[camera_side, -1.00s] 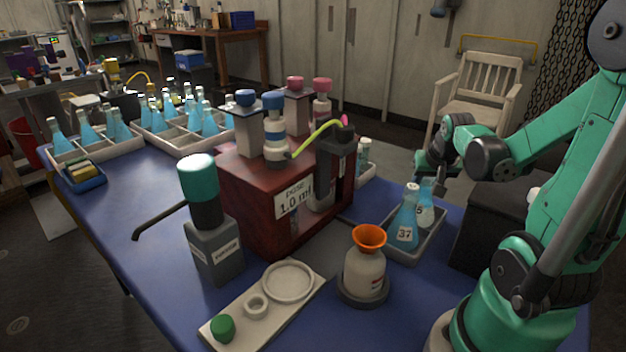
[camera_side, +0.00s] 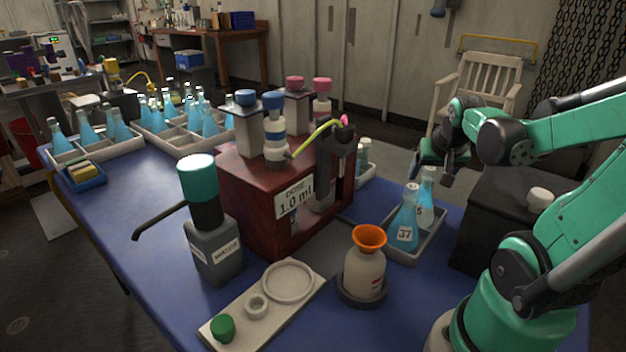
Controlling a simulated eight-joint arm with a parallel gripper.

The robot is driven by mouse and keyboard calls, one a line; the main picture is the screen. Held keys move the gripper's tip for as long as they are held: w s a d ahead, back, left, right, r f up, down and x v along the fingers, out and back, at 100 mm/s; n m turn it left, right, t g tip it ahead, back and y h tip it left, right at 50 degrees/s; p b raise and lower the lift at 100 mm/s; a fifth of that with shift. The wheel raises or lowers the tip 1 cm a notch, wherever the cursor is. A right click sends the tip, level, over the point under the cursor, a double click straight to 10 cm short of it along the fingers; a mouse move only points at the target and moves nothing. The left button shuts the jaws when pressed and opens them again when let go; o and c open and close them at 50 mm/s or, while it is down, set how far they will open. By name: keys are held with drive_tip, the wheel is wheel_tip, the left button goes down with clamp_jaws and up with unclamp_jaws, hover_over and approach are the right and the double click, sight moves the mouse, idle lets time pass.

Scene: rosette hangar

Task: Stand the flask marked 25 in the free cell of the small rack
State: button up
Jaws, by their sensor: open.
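A blue flask marked 37 (camera_side: 404,226) stands in a grey tray (camera_side: 431,243) at the right of the table. A second blue flask (camera_side: 426,205) stands behind it in the same tray; its label is partly hidden and only a 5 shows. My gripper (camera_side: 445,180) is open and empty, just above and to the right of that second flask's neck, apart from it. Divided racks of blue flasks stand at the far left: a smaller rack (camera_side: 98,152) and a larger rack (camera_side: 186,145). Their labels are too small to read.
A dark red dosing stand (camera_side: 250,207) with capped bottles fills the middle. A bottle with an orange funnel (camera_side: 365,270) stands in front, beside a pale tray (camera_side: 268,318). A grey bottle with a teal cap (camera_side: 213,245) stands left. A black box (camera_side: 500,215) stands right.

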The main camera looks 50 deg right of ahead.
drive_tip(key=v, duration=0.8)
drive_tip(key=w+a+f+n+t+y, duration=0.2)
drive_tip(key=w+a+n, duration=0.3)
drive_tip(key=a, duration=0.4)
drive_tip(key=w+a+f+n+t+y, duration=0.2)
drive_tip(key=a+n, duration=0.4)
drive_tip(key=a, duration=0.4)
drive_tip(key=w+y, duration=0.1)
drive_tip(key=w, duration=0.1)
drive_tip(key=shift+w+a, duration=0.2)
drive_tip(key=shift+w, duration=0.15)
drive_tip(key=shift+f, duration=0.15)
